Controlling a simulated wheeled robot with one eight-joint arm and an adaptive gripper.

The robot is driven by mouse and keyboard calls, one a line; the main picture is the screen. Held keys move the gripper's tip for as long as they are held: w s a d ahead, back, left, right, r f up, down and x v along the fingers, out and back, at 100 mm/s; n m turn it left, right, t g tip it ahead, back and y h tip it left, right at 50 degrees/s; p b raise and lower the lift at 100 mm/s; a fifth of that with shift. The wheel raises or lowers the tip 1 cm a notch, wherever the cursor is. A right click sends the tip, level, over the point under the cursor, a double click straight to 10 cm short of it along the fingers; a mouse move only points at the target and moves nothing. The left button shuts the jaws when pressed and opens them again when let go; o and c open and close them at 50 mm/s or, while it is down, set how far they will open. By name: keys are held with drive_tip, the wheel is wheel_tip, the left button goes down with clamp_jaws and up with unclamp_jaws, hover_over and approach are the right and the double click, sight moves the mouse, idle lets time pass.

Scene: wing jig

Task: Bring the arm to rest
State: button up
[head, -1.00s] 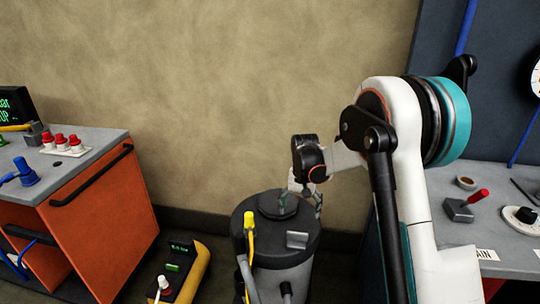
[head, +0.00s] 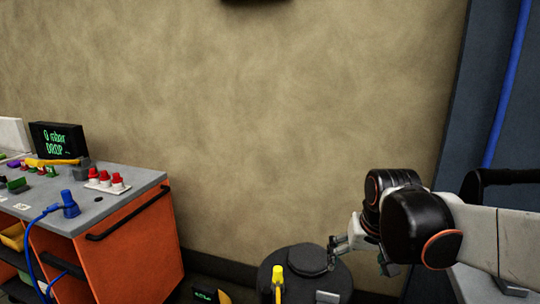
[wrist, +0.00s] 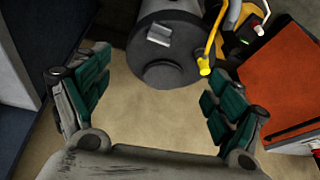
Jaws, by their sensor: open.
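My gripper (head: 360,256) is open and empty at the lower right of the head view, beside and partly in front of the dark lid of a round grey drum (head: 305,270). In the wrist view my gripper (wrist: 155,82) shows its two green-padded fingers spread wide, with bare floor between them. The drum (wrist: 165,50) lies beyond the fingertips there, apart from them. My arm reaches in from the right edge of the head view.
A yellow-handled lever (head: 278,277) rises at the drum. A grey bench (head: 475,285) is at lower right.

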drive_tip(key=s+n+t, duration=0.1)
drive_tip(key=s+t, duration=0.2)
drive_tip(key=s, duration=1.2)
drive_tip(key=shift+s+f+n, duration=0.2)
drive_tip(key=shift+f+n, duration=0.1)
